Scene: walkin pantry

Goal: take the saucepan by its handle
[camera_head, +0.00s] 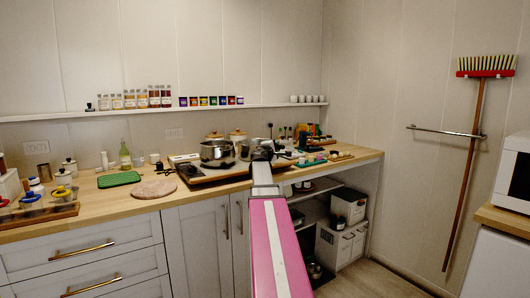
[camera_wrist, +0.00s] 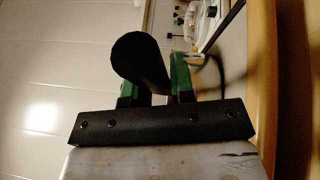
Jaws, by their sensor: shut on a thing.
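My gripper (camera_head: 263,152) is over the counter, at the saucepan's handle side. In the wrist view, a thick black round handle (camera_wrist: 140,58) lies between the green fingers of my gripper (camera_wrist: 155,84), which is shut on it. The pot body is not clear in the wrist view. My arm hides part of the counter behind it, and I cannot tell whether the pot's base touches the surface beneath.
The wooden counter (camera_head: 110,208) holds a green mat (camera_head: 119,179), a round board (camera_head: 153,189) and a tray of small items. Jars (camera_head: 142,99) line the shelf above. Open shelves (camera_head: 341,215) are below right. A broom (camera_head: 470,150) hangs on the right wall.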

